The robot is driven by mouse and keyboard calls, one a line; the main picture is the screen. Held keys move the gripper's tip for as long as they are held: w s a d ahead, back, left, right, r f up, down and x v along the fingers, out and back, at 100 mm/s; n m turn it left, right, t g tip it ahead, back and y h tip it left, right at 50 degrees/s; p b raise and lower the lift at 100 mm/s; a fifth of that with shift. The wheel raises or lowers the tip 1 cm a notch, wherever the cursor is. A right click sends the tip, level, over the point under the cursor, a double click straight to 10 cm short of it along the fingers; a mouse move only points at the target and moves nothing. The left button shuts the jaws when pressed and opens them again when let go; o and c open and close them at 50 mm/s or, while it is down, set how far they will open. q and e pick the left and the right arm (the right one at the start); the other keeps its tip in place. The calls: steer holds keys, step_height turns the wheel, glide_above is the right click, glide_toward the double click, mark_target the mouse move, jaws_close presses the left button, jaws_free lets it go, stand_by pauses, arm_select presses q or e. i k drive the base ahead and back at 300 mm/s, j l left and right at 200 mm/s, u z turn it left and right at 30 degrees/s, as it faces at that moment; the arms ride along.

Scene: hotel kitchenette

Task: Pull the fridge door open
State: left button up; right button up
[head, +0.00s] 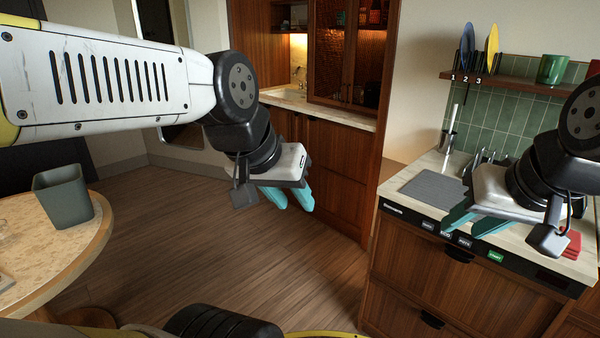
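No fridge door can be clearly made out; several wooden fronts show, and I cannot tell whether one of them is it. My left gripper (292,199), with teal fingers, hangs over the floor in front of the back wooden cabinet (325,165). Its fingers are apart and nothing shows between them. My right gripper (470,224) is over the front edge of the right counter, its teal fingers apart and empty. Below it is a wooden drawer front (432,262) with a dark handle (458,255). Neither gripper visibly touches a handle.
A round table (75,245) with a grey-green bin (64,196) stands at left. The right counter holds a grey mat (433,188) and a red item (571,245). A shelf (512,82) above carries plates and a green mug (552,69). The middle floor (200,235) is clear.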

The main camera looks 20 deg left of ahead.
mark_target(340, 155)
steer(key=u, duration=0.3)
steer(key=i+j+u, duration=0.15)
steer(key=i, duration=0.35)
steer(key=i+u, duration=0.1)
steer(key=i, duration=0.4)
steer(key=i+u, duration=0.15)
steer(key=i, duration=0.3)
steer(key=i+u, duration=0.15)
steer(key=i, duration=0.35)
steer(key=i+l+u, duration=0.15)
steer(key=i, duration=0.35)
steer(key=i+l+u, duration=0.1)
steer(key=i, duration=0.4)
steer(key=i+l+u, duration=0.15)
steer(key=i+l, duration=0.15)
steer(key=i, duration=0.15)
